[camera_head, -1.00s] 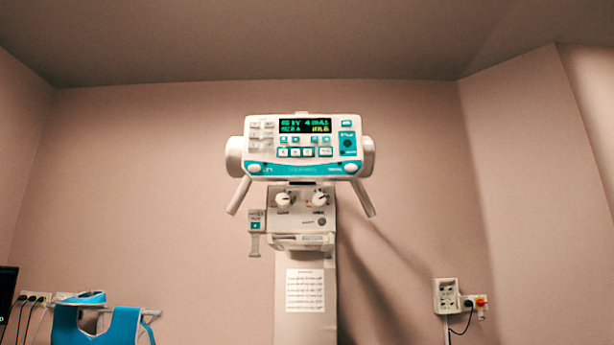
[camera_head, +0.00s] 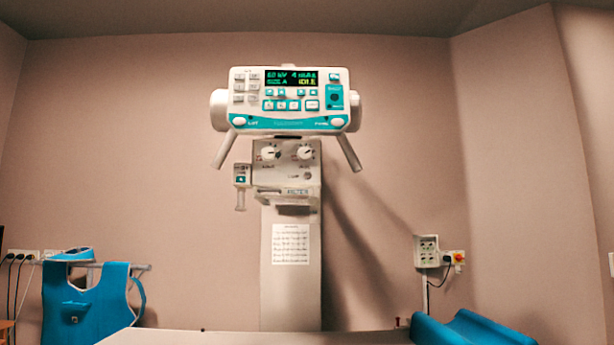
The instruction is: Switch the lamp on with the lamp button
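The X-ray tube head with its control panel (camera_head: 290,125) stands at the centre, on a pale column. Below the panel is a white box (camera_head: 262,180) with two round knobs, a left knob (camera_head: 268,153) and a right knob (camera_head: 305,153). A small round button (camera_head: 308,176) sits under the right knob, beside tiny lettering that looks like "LAMP". The panel's display (camera_head: 291,78) is lit with green and yellow characters. I see no clear lamp light. Neither of my grippers is in view.
A pale table top (camera_head: 250,338) with a blue cushion (camera_head: 470,329) lies along the bottom edge. A blue apron (camera_head: 85,310) hangs from a rail at the left. Two angled handles flank the box.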

